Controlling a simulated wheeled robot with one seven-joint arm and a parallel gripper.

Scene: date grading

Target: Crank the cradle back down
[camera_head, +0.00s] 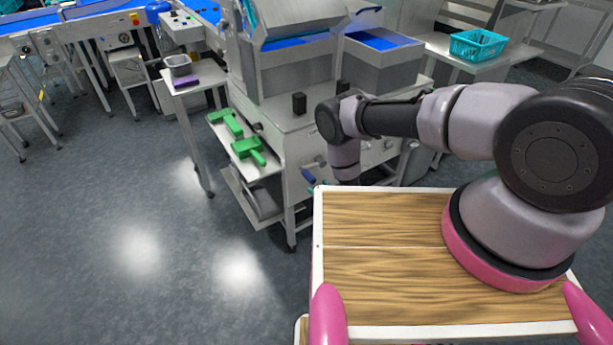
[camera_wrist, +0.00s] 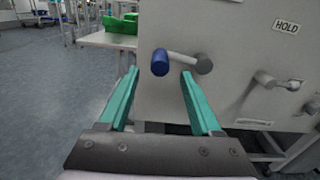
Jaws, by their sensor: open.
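A crank with a dark blue knob (camera_wrist: 160,62) and a grey arm (camera_wrist: 187,61) sticks out from the grey machine panel (camera_wrist: 230,35) in the wrist view. The knob also shows in the head view (camera_head: 308,176). My gripper (camera_wrist: 159,73) is open, its two teal fingers pointing at the panel. The knob appears between the fingertips, and nothing is held. Whether a finger touches it, I cannot tell. A grey tilted box (camera_head: 300,20) sits atop the machine; whether it is the cradle is unclear.
A metal lever (camera_wrist: 280,81) sits right of the crank, below a HOLD label (camera_wrist: 287,26). Green tools (camera_head: 248,149) lie on a side shelf left of the machine. A teal basket (camera_head: 478,44) stands at the back right. The floor (camera_head: 130,220) at left is clear.

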